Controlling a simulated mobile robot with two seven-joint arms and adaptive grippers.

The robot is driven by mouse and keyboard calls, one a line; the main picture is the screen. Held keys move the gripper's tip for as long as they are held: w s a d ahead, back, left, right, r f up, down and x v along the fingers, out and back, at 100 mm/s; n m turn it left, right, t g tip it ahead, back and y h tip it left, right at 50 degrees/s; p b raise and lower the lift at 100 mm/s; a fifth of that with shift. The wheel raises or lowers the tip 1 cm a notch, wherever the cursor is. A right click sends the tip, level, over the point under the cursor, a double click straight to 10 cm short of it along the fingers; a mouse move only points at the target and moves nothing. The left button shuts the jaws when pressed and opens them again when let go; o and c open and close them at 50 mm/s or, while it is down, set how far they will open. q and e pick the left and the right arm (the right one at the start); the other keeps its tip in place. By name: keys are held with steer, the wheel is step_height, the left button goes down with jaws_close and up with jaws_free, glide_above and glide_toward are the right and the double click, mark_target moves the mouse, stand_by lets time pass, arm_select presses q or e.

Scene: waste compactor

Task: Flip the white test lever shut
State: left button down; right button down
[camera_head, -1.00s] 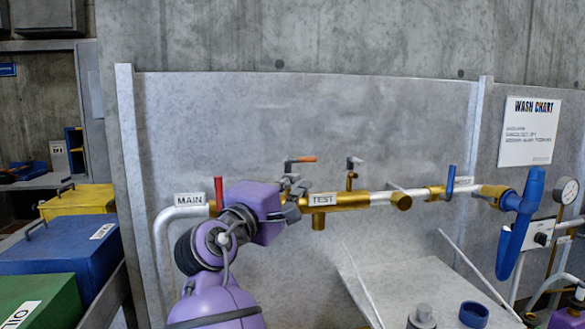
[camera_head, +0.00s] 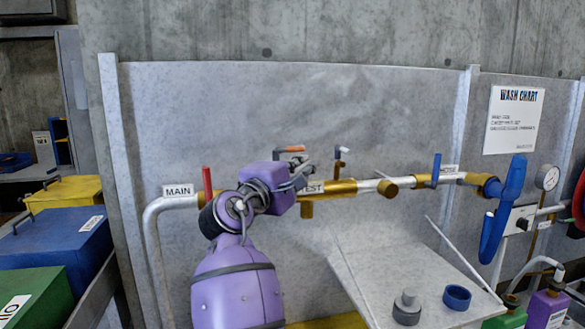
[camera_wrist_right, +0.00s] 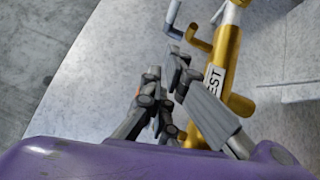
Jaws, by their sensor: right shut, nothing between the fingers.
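The white test lever (camera_head: 342,150) sits on a thin brass stem above the brass part of the pipe, behind the TEST label (camera_head: 314,187). In the right wrist view the pale lever (camera_wrist_right: 172,14) shows at the top, joined to a brass elbow. My right gripper (camera_head: 308,170) is shut and empty, just left of the lever's stem and in front of the pipe. It partly covers the TEST label. In the wrist view the fingers (camera_wrist_right: 168,70) lie below and beside the lever, with a small apparent gap. My left gripper is not in view.
A red handle (camera_head: 207,183) is by the MAIN label, and a blue handle (camera_head: 436,168) is farther right. A large blue handle (camera_head: 502,210) hangs at the right. A sloped grey shelf (camera_head: 375,265) lies below.

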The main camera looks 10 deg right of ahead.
steer(key=w+d+r+p, duration=0.1)
steer(key=w+d, duration=0.1)
steer(key=d, duration=0.4)
steer(key=shift+w, duration=0.3)
steer(key=shift+r, duration=0.1)
steer(key=shift+d, duration=0.1)
